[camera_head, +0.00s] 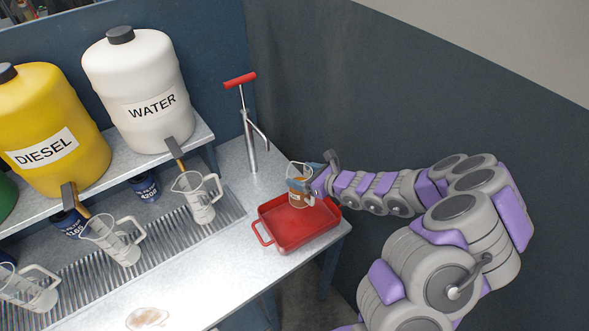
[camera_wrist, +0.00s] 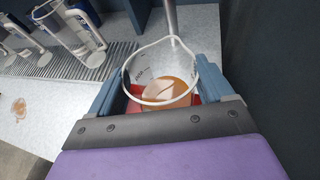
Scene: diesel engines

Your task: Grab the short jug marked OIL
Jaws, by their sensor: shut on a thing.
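A short clear jug (camera_head: 297,173) holding amber-brown liquid is at the back of the red tray, at the right end of the bench. My gripper (camera_head: 305,186) reaches in from the right and is shut around the jug's sides. In the wrist view the jug (camera_wrist: 148,72) sits between the blue fingers of my gripper (camera_wrist: 160,88), with its round rim and the liquid facing the camera. Faint dark marks show on its wall, but I cannot read OIL there. I cannot tell whether its base touches the tray.
The red tray (camera_head: 290,238) lies near the bench's right edge. A hand pump (camera_head: 250,140) with a red handle stands behind it. Clear measuring jugs (camera_head: 197,198) stand on the grate at left, below the WATER (camera_head: 135,75) and DIESEL (camera_head: 50,115) containers. A brown stain (camera_head: 147,318) marks the bench front.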

